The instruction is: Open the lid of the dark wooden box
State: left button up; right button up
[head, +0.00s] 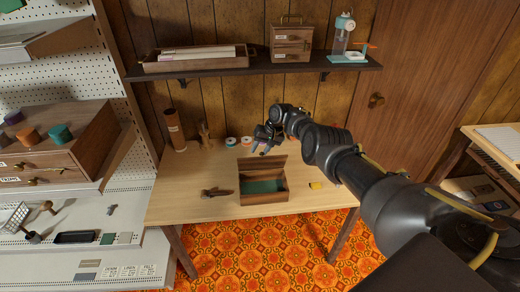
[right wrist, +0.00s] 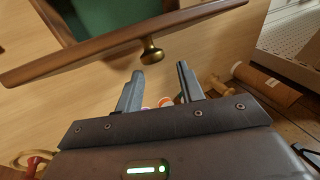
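The dark wooden box (head: 250,200) stands on the table with its lid (head: 262,168) raised at the back, showing the green lining (head: 262,187). My right gripper (head: 264,150) is above and behind the raised lid. Its two fingers (right wrist: 159,70) are apart, with the knob just past their tips and not clamped. Whether a finger touches the lid cannot be told. My left gripper is not in view.
A loaded shelf (head: 220,70) runs above. The front left of the table is clear.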

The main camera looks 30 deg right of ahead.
jog(key=shift+d, duration=0.1)
jog(key=p+v, duration=0.5)
jog(key=v, duration=0.5)
jog(key=shift+s+r, duration=0.15)
jog(key=shift+r, duration=0.2)
jog(key=shift+d, duration=0.1)
